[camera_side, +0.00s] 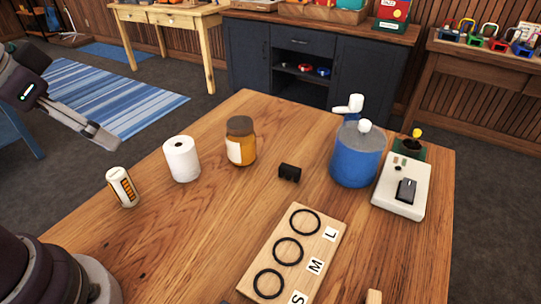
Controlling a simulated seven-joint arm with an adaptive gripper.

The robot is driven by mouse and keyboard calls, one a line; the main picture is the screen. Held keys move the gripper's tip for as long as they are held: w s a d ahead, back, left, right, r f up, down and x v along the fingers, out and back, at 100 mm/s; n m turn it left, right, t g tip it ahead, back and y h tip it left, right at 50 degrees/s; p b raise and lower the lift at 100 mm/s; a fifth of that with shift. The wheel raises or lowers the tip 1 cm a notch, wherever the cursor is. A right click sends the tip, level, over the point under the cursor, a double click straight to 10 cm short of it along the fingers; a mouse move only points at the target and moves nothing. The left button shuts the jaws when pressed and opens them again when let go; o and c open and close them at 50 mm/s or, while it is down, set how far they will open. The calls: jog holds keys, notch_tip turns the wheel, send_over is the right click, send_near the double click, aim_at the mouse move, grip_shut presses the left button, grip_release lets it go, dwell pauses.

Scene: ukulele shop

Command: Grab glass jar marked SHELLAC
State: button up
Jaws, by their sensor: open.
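An amber glass jar (244,146) with a dark brown lid and a pale label stands upright on the wooden table, near its back edge. The label faces left and its lettering is too small to read, so I cannot confirm SHELLAC. My gripper (112,142) is at the left of the view, raised, well to the left of the jar and apart from it. It is open, with nothing visible in it. Only part of its fingers can be made out.
A white roll (182,159) and a small labelled can (123,187) stand left of the jar. A small black block (289,173) lies to its right, then a blue container (356,158) and a white scale (402,190). A ring sizing board (262,248) lies in front.

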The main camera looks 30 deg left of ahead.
jog(key=o, duration=0.5)
jog(key=m+h, duration=0.2)
jog(key=m, duration=0.3)
send_over(241, 138)
jog(key=s+a, duration=0.3)
jog(key=a, duration=0.1)
notch_tip(241, 138, down, 9)
jog(key=shift+n+h, duration=0.3)
jog(key=x, duration=1)
jog(key=shift+w+d+r, duration=0.1)
jog(key=shift+w, duration=0.05)
